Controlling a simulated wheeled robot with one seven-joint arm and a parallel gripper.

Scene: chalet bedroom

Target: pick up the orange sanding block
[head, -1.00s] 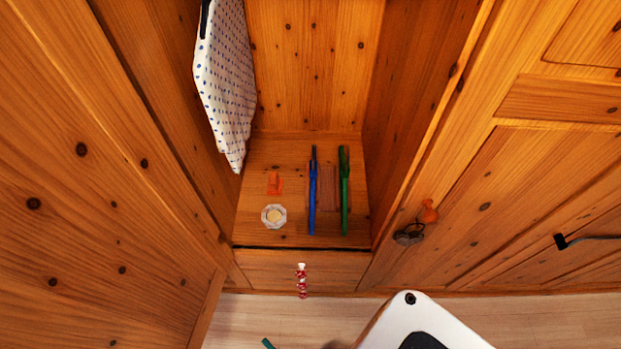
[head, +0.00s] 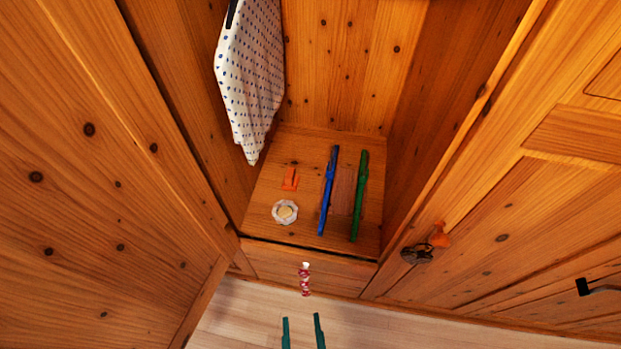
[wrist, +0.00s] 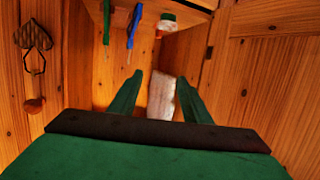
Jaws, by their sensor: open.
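The orange sanding block (head: 290,179) lies on the wooden cabinet floor in the head view, behind the octagonal pale dish and left of a blue tool. My gripper (head: 302,332) shows as two green fingers at the bottom edge of the head view. It is open, in front of and below the cabinet floor, well apart from the block. In the wrist view my gripper (wrist: 158,98) has its fingers spread, with a whitish object (wrist: 161,97) visible between them that I cannot identify.
The blue tool (head: 328,190) and a green one (head: 359,195) lie right of the block. The dish (head: 285,212) is in front of it. A dotted cloth (head: 250,80) hangs at left. Cabinet walls close both sides. A red-and-white piece (head: 305,279) is at the front panel.

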